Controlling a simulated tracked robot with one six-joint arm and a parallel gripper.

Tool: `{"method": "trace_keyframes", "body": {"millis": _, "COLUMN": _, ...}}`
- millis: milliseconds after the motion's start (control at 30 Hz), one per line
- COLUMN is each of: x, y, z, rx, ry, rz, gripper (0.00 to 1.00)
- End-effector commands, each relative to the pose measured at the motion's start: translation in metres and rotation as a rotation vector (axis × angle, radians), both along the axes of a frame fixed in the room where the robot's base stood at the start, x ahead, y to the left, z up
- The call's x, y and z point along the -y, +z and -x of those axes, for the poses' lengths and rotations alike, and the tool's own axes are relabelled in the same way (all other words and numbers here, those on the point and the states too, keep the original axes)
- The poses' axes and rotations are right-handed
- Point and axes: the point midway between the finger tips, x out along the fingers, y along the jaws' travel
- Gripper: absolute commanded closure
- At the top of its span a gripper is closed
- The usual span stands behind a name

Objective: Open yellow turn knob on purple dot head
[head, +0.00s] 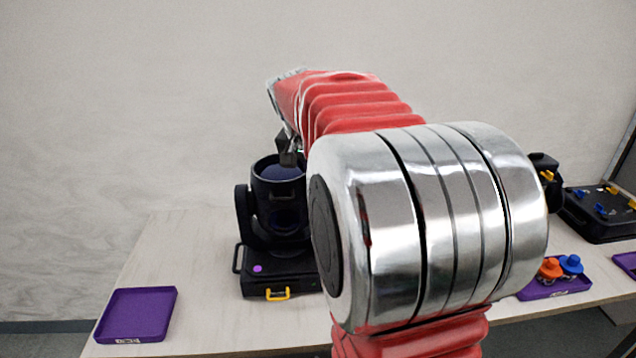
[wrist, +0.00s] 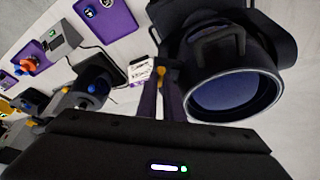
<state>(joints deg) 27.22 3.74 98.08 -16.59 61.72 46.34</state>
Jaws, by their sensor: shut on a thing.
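The purple dot head (head: 280,215) is a black moving-head light with a round lens, standing on the table left of my arm. Its base carries a purple dot (head: 257,268) and a yellow handle (head: 278,293). In the wrist view its lens barrel (wrist: 235,92) fills the upper right. My gripper (head: 289,150) is at the top of the head, partly hidden by my arm. In the wrist view my gripper (wrist: 160,88) is shut on a small yellow turn knob (wrist: 161,71) beside the barrel. How far the knob is turned cannot be told.
An empty purple tray (head: 137,315) lies at the front left. Another purple tray (head: 545,293) at right holds an orange and a blue piece (head: 570,264). A black case (head: 602,225) with yellow and blue parts is at far right. My arm hides the middle table.

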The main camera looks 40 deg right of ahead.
Motion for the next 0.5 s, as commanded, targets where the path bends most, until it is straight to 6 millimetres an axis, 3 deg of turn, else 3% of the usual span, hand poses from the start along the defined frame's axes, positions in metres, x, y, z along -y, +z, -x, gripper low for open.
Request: {"method": "trace_keyframes", "body": {"millis": 500, "x": -0.0051, "y": -0.0012, "z": -0.0032, "rx": 0.004, "ry": -0.039, "rz": -0.009, "gripper": 1.0}}
